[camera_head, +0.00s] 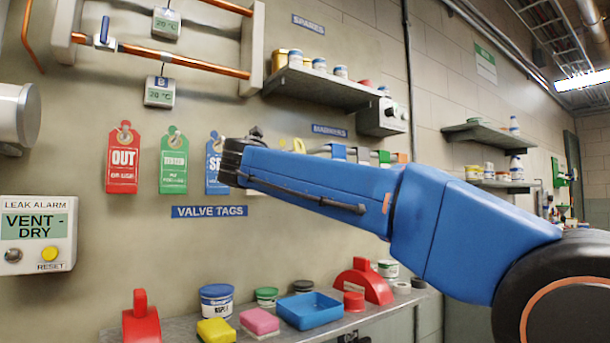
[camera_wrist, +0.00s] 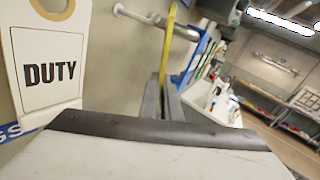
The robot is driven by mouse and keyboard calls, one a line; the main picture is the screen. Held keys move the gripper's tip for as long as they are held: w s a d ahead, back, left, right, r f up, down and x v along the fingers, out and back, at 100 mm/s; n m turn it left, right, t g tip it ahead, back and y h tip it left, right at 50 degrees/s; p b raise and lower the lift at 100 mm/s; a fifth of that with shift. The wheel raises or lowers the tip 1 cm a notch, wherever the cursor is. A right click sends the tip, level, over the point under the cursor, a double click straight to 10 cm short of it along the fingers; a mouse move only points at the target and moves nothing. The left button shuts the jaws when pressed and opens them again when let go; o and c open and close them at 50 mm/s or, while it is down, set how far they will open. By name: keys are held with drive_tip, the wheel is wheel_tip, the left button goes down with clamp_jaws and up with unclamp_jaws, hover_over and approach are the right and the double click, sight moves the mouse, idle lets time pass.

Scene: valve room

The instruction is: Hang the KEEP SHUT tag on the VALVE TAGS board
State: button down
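A yellow strip (camera_wrist: 168,45), seen edge-on in the wrist view, rises from between the dark fingers of my gripper (camera_wrist: 163,103). It looks like the KEEP SHUT tag, held upright; its print is not visible. A metal peg (camera_wrist: 150,18) sticks out of the wall and crosses the strip's upper part. I cannot tell whether the peg passes through its hole. In the head view a yellow top (camera_head: 298,145) shows above my arm, which hides my fingers. The VALVE TAGS board (camera_head: 209,211) has red OUT (camera_head: 122,160), green (camera_head: 173,163), blue (camera_head: 214,170) and white DUTY (camera_wrist: 50,72) tags.
The BARRIERS rail (camera_head: 330,130) with coloured pieces is close on the right. A shelf (camera_head: 325,88) with pots juts out above. Below, a bench (camera_head: 385,310) carries tubs, sponges and a blue tray (camera_head: 310,312). The LEAK ALARM box (camera_head: 38,235) is at left.

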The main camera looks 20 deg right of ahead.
drive_tip(key=shift+w+a+f, duration=0.2)
drive_tip(key=shift+w+a, duration=0.05)
drive_tip(key=shift+w, duration=0.45)
drive_tip(key=shift+w+a+f, duration=0.2)
drive_tip(key=shift+w, duration=0.5)
drive_tip(key=shift+w+a+f, duration=0.2)
drive_tip(key=shift+w+a, duration=0.05)
drive_tip(key=shift+w, duration=0.45)
drive_tip(key=c, duration=1.9)
unclamp_jaws()
